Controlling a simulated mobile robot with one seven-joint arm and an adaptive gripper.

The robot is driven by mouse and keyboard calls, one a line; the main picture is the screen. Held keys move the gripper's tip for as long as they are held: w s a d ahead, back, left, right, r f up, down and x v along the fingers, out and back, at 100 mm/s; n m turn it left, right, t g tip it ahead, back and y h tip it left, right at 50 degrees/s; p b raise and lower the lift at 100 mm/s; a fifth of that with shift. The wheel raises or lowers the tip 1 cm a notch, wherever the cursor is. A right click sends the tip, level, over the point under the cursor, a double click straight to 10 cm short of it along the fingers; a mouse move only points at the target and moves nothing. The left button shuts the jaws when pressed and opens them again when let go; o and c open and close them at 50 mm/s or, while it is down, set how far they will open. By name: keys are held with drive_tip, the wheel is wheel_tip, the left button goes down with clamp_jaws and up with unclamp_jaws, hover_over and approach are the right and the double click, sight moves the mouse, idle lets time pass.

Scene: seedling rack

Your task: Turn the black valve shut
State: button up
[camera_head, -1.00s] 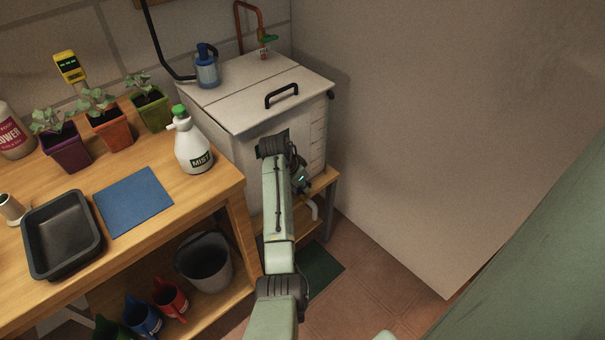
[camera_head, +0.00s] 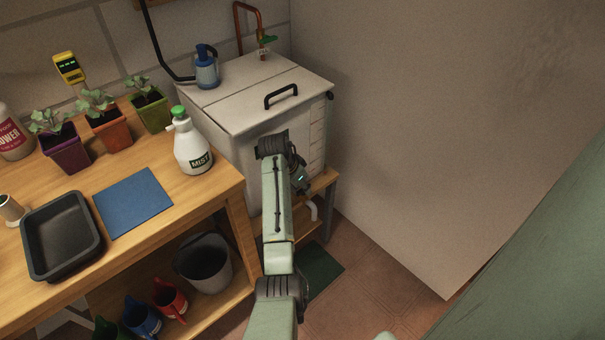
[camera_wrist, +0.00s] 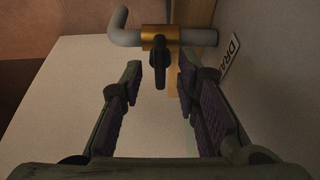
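The black valve (camera_wrist: 159,62) shows in the wrist view as a black lever on a brass body (camera_wrist: 148,38) in a grey pipe. The lever points toward my gripper, across the line of the pipe. My gripper (camera_wrist: 160,82) is open. Its two fingers stand left and right of the lever with gaps on both sides, and its tips reach about as far as the lever's end.
The valve is on the front of a white tank (camera_head: 235,150) with a lidded top. A label (camera_wrist: 230,55) reading "DRA", partly hidden, is right of my fingers. The wooden bench (camera_head: 215,190) with a spray bottle (camera_head: 192,150) stands left. A pale wall (camera_head: 420,150) is on the right.

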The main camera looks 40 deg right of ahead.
drive_tip(key=v, duration=0.7)
drive_tip(key=shift+r, duration=0.1)
drive_tip(key=shift+s, duration=0.1)
